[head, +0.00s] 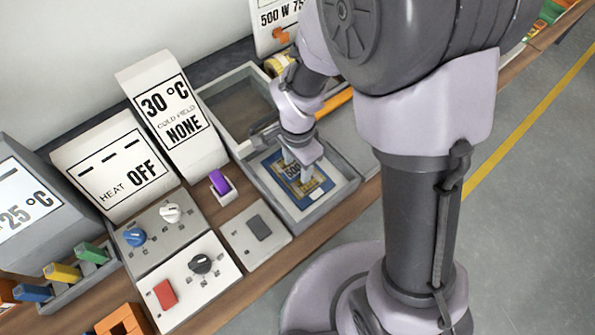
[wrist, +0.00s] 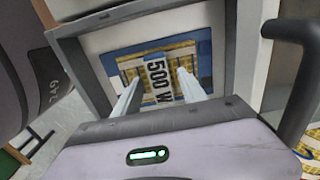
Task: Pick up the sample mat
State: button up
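The sample mat (head: 318,189) is blue and gold with a white "500 W" label. It lies in a shallow grey tray (head: 338,207) in the head view. In the wrist view the mat (wrist: 203,58) lies ahead of my gripper (wrist: 157,80), with the label (wrist: 155,72) showing between the two fingers. The fingers stand apart, one on each side of the label, and the gripper looks open and empty. In the head view my gripper (head: 297,163) is over the mat and hides part of it. I cannot tell whether the fingertips touch it.
A second grey bin (head: 208,97) stands behind the tray. A purple piece in a white holder (head: 221,186) and a grey-buttoned panel (head: 256,236) are left of the tray. Display boxes line the back. My arm covers the right side of the bench.

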grip_shut()
